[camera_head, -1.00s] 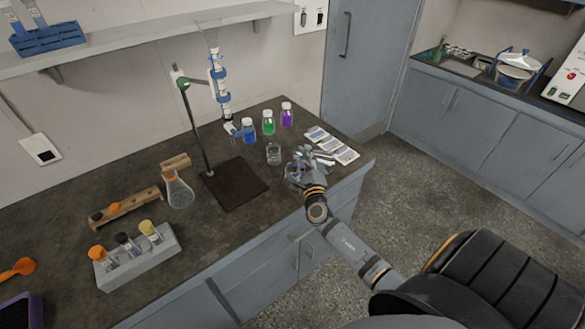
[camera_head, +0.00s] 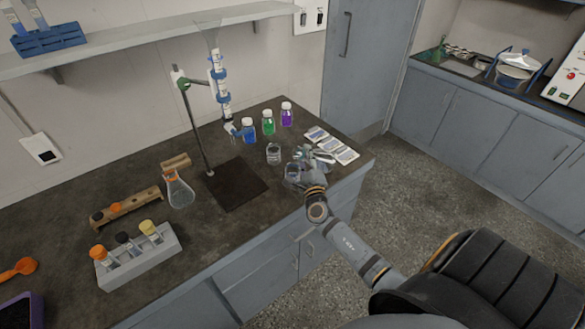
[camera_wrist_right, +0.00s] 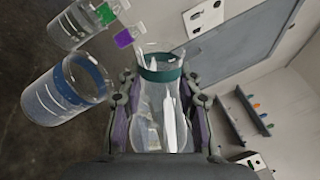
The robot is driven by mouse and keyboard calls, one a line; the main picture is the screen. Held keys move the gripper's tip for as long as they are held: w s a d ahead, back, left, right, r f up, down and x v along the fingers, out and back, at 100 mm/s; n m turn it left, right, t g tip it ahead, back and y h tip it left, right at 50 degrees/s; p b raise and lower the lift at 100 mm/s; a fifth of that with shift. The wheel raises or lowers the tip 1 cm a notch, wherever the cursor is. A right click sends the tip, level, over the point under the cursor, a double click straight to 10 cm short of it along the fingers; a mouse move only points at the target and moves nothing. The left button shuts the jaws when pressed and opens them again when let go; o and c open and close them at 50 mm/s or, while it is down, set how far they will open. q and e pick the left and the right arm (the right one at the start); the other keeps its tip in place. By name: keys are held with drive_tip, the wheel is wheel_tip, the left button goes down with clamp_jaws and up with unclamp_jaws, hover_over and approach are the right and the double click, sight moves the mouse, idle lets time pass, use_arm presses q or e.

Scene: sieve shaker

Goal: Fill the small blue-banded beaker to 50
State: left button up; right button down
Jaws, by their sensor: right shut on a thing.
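The small blue-banded beaker (camera_head: 292,173) stands near the front edge of the dark bench, just left of my right gripper. It fills the left of the right wrist view (camera_wrist_right: 62,92); its liquid level cannot be read. My right gripper (camera_head: 306,160) is shut on a clear glass vessel with a teal band (camera_wrist_right: 160,105), seen in the right wrist view between the fingers. Its mouth points away from the wrist, so it looks tilted beside the blue-banded beaker. Whether liquid flows cannot be told. My left gripper is not in view.
Another clear beaker (camera_head: 274,154) stands just behind. Blue (camera_head: 248,131), green (camera_head: 268,123) and purple (camera_head: 287,115) bottles stand farther back. White packets (camera_head: 331,146) lie at right. A burette stand (camera_head: 238,184), flask (camera_head: 178,190) and vial rack (camera_head: 140,258) stand left.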

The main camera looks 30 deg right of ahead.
drive_tip(key=shift+w, duration=0.1)
drive_tip(key=shift+r, duration=0.1)
idle(0.3)
drive_tip(key=shift+n, duration=0.3)
drive_tip(key=shift+n+y, duration=0.3)
drive_tip(key=shift+n, duration=0.6)
idle(1.4)
drive_tip(key=shift+a+r+n+p, duration=0.2)
drive_tip(key=shift+r+n+p, duration=0.15)
drive_tip(key=shift+n+p, duration=0.55)
idle(1.6)
drive_tip(key=shift+a+f+n+t+b, duration=0.1)
drive_tip(key=shift+f+n+t+b, duration=0.3)
drive_tip(key=shift+n, duration=0.6)
idle(1.4)
